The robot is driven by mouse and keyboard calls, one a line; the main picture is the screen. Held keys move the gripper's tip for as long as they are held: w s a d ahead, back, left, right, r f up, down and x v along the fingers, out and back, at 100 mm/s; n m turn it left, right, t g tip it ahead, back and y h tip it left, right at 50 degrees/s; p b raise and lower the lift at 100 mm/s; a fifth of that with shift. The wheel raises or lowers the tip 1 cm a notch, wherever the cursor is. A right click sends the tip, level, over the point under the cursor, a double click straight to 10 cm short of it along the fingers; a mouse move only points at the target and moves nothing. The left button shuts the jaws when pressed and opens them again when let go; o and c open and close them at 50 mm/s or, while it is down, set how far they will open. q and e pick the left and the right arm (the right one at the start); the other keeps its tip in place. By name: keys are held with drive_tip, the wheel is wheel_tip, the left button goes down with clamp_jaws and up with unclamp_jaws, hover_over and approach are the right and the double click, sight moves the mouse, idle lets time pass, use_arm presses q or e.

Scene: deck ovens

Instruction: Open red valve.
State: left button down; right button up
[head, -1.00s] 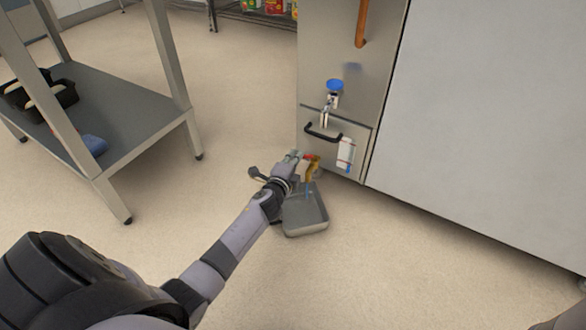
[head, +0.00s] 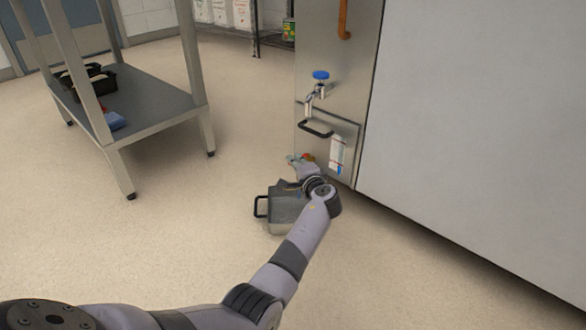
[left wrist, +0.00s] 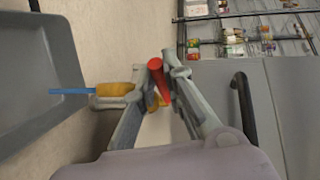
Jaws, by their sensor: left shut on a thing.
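The red valve's handle (left wrist: 160,82) lies between the fingers of my left gripper (left wrist: 156,70) in the left wrist view. The gripper is shut on it. The yellow valve body (left wrist: 114,90) is beside the fingers, and a thin blue stream (left wrist: 70,91) runs from it towards the grey tray. In the head view the red handle (head: 308,157) shows only as a small patch beyond my left gripper (head: 300,165), low on the metal cabinet front. My wrist hides most of the valve there. My right gripper is not in view.
A grey tray (head: 280,228) stands on the floor below the valve, partly behind my left arm. A blue-knobbed tap (head: 320,76) and a black handle (head: 315,129) are above on the cabinet. A metal table (head: 160,105) stands left, with clear floor between.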

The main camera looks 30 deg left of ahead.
use_arm(q)
drive_tip(key=shift+d+n+g+y, duration=0.4)
drive_tip(key=shift+n+g+y, duration=0.2)
drive_tip(key=shift+g, duration=0.2)
drive_tip(key=c, duration=1.7)
unclamp_jaws()
drive_tip(key=shift+o, duration=0.2)
